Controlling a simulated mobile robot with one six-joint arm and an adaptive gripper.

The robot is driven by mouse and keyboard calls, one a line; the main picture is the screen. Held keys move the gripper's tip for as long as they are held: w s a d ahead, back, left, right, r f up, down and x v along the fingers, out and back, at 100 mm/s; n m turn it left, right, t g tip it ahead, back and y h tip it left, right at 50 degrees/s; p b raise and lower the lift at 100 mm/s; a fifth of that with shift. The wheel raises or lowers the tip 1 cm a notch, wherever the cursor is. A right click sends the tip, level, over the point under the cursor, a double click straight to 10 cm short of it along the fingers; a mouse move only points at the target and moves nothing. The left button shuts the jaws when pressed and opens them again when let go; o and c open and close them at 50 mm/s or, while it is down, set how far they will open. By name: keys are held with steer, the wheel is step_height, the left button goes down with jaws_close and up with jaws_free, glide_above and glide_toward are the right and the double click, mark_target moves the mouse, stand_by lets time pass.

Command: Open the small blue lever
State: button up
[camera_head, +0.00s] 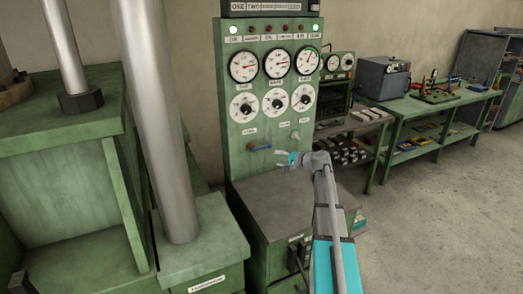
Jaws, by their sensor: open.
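The small blue lever (260,148) sits low on the left of the green control panel (235,118). It lies about horizontal, tilted slightly, and points right. My gripper (279,163) is open and empty, to the lower right of the lever. It appears apart from the lever, in front of the panel's lower part. How far it is from the panel in depth is hard to tell.
A pale knob (295,135) is on the panel right of the lever. Gauges and dials fill the panel above. A green machine with a thick steel column (165,130) stands left. Green workbenches (425,110) stand right. Open concrete floor (440,230) lies at the lower right.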

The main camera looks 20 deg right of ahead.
steer(key=m+t, duration=0.2)
glide_toward(265, 147)
steer(key=r+v, duration=0.1)
steer(key=v, duration=0.2)
steer(key=shift+f, duration=0.1)
steer(key=b+x, duration=0.1)
steer(key=x, duration=0.8)
steer(key=f+b+x, duration=0.1)
steer(key=x, duration=0.4)
steer(key=shift+d+b, duration=0.1)
steer(key=shift+b, duration=0.2)
steer(key=shift+s, duration=0.1)
jaws_close()
